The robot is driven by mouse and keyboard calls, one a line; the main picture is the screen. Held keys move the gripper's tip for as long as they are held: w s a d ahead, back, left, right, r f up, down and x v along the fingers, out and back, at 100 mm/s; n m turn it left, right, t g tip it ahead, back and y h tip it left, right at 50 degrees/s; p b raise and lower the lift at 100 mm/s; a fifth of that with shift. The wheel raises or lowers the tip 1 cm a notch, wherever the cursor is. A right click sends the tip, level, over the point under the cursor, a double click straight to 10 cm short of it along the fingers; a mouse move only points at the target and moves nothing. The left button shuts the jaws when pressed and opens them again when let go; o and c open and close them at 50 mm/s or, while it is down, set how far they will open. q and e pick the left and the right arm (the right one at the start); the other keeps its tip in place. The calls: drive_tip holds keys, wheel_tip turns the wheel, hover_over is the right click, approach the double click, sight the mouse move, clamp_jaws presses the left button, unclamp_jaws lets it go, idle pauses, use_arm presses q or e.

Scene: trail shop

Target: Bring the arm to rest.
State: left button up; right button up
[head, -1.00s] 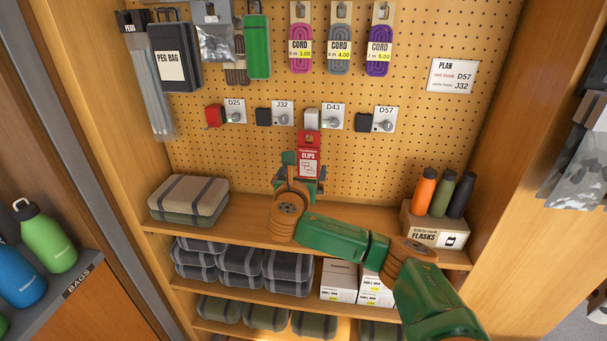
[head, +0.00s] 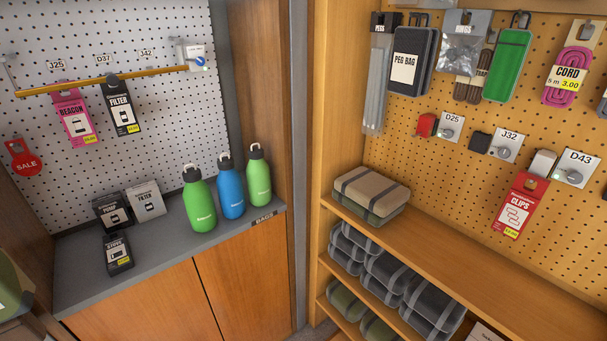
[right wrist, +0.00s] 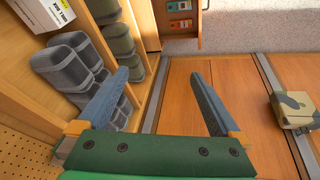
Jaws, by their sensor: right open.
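My right gripper (right wrist: 160,78) shows in the right wrist view with its two blue-grey fingers spread wide. Nothing is between them. Below the fingers are the wooden shelving and a wooden cabinet front. Neither of my arms can be clearly seen in the head view. The red clips packet (head: 517,207) hangs from the white hook block by the D43 label (head: 577,168) on the perforated board. My left gripper is in neither view.
Wooden shelves with grey bundles (head: 395,275) stand at the right in the head view. Green and blue bottles (head: 231,190) stand on the grey counter (head: 160,238) beside small boxes. A yellow bar (head: 100,83) crosses the left board. An olive bag (right wrist: 296,108) shows in the right wrist view.

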drive_tip(key=s+f+m+g+b, duration=0.1)
drive_tip(key=s+f, duration=0.2)
drive_tip(key=f, duration=0.6)
drive_tip(key=s+f+m+g, duration=0.1)
drive_tip(key=s+f, duration=0.1)
drive_tip(key=f, duration=0.8)
drive_tip(key=s+d+f+g, duration=0.1)
drive_tip(key=s+f, duration=0.9)
drive_tip(key=s, duration=0.2)
drive_tip(key=shift+s+d+b, duration=0.15)
drive_tip(key=shift+d+b, duration=0.15)
drive_tip(key=shift+b, duration=0.05)
drive_tip(key=shift+f, duration=0.1)
